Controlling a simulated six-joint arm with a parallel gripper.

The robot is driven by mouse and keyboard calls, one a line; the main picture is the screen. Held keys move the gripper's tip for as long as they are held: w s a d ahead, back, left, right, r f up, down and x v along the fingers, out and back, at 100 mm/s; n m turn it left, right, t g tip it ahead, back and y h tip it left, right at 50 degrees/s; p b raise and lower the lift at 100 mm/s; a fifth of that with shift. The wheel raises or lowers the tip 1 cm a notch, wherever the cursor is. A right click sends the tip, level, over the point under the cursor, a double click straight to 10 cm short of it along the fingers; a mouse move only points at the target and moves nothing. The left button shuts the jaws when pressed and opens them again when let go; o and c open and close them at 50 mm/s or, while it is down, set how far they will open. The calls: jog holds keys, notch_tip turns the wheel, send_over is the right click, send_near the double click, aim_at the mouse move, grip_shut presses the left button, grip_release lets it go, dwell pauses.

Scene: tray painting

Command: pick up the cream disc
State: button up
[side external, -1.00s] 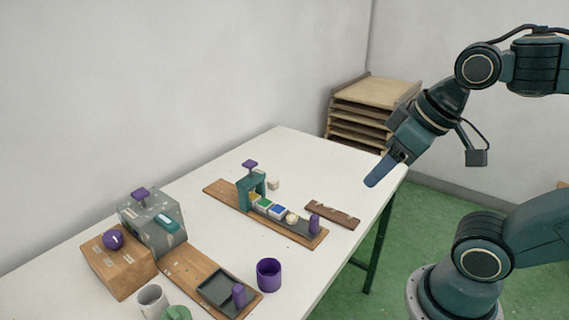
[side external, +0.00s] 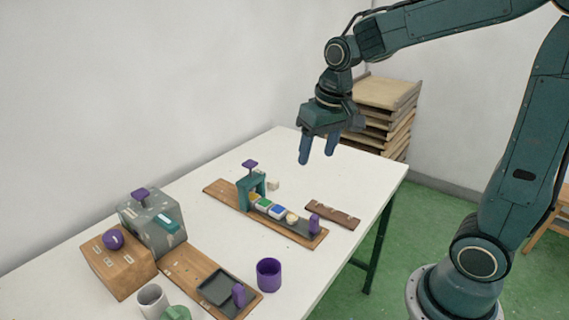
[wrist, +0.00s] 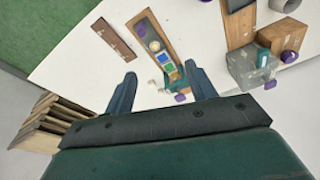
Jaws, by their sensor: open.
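The cream disc (side external: 292,218) sits on the dark strip of a wooden board (side external: 222,190), beside the blue block (side external: 277,212) and near a purple peg (side external: 314,224). In the wrist view the cream disc (wrist: 155,46) shows beyond my fingertips, near the top middle. My gripper (side external: 318,160) is open and empty, high above the far part of the table, pointing down. Its two fingers also show in the wrist view (wrist: 160,80), apart with nothing between them.
A teal arch (side external: 250,186) with a purple knob stands over the board. A brown slotted bar (side external: 332,215) lies right of it. A purple cup (side external: 269,274), grey box (side external: 150,228) and dark tray (side external: 216,290) stand nearer. The far table top is clear.

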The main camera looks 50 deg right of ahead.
jog(key=w+d+f+m+g, duration=0.2)
jog(key=w+d+f, duration=0.3)
jog(key=w+f, duration=0.4)
notch_tip(320, 180, down, 3)
jog(key=shift+w+r+m, duration=0.15)
jog(key=shift+w+m, duration=0.05)
jog(key=shift+m, duration=0.1)
send_over(292, 217)
notch_tip(292, 217, down, 8)
jog(key=shift+s, duration=0.15)
jog(key=shift+f, duration=0.25)
jog(key=shift+f, duration=2.6)
